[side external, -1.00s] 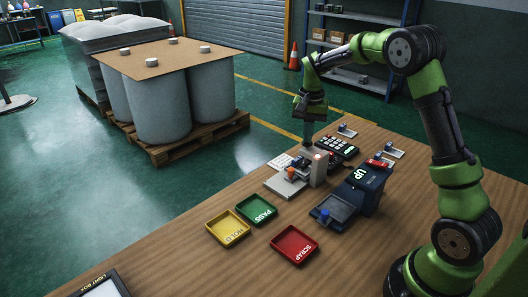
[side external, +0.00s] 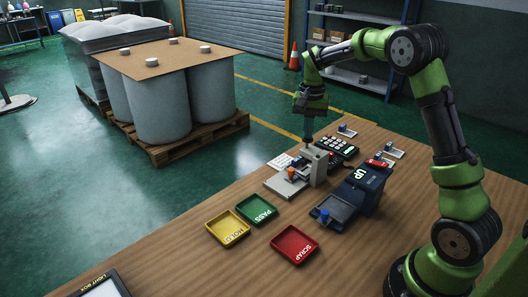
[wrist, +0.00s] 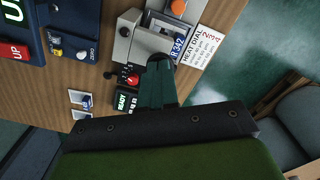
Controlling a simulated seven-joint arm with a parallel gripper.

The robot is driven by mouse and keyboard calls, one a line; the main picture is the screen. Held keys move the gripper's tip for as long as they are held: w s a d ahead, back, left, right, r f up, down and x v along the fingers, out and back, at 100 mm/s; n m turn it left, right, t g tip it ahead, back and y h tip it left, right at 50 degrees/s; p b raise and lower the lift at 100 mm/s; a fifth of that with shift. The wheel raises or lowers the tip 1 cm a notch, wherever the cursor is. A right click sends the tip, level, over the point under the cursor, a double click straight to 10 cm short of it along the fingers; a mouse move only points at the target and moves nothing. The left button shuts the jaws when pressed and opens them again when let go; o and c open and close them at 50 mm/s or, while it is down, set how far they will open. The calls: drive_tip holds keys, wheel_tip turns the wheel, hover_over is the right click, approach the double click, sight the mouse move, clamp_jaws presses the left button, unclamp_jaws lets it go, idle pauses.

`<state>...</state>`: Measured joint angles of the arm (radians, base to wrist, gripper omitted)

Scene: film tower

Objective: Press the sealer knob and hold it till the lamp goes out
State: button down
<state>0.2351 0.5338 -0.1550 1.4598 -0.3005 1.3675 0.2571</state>
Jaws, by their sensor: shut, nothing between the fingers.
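The sealer (side external: 316,168) is a light grey press with a raised block, standing on the wooden bench. It also shows in the wrist view (wrist: 128,38), with a small dark round spot on its block. No lamp glows on it in either view now. My gripper (side external: 308,144) is shut and empty, pointing down at the top of the sealer. In the wrist view its fingers (wrist: 160,62) cover the spot where the knob would be, so the knob is hidden. I cannot tell whether the fingertips touch it. A red dial (wrist: 133,80) sits beside the sealer.
A blue machine reading UP (side external: 366,185) stands close to the right. A keypad (side external: 338,147) lies behind. Yellow (side external: 228,228), green (side external: 256,210) and red (side external: 295,245) trays lie in front. A READY display (wrist: 126,102) and a heat dial card (wrist: 204,46) lie near the sealer.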

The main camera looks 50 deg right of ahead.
drive_tip(key=shift+r, duration=3.25)
drive_tip(key=shift+w+d+f, duration=0.1)
drive_tip(key=shift+f, duration=0.15)
drive_tip(key=s+a+r+n+t+y, duration=0.1)
drive_tip(key=s+a+r+n+t, duration=0.1)
drive_tip(key=s+a, duration=0.7)
drive_tip(key=s+a+r+n+t+y, duration=0.1)
drive_tip(key=s+a+n+t, duration=0.4)
drive_tip(key=s+a, duration=0.5)
drive_tip(key=shift+s+a+r+n, duration=0.25)
drive_tip(key=shift+s+r+n, duration=0.25)
drive_tip(key=shift+s+r, duration=0.5)
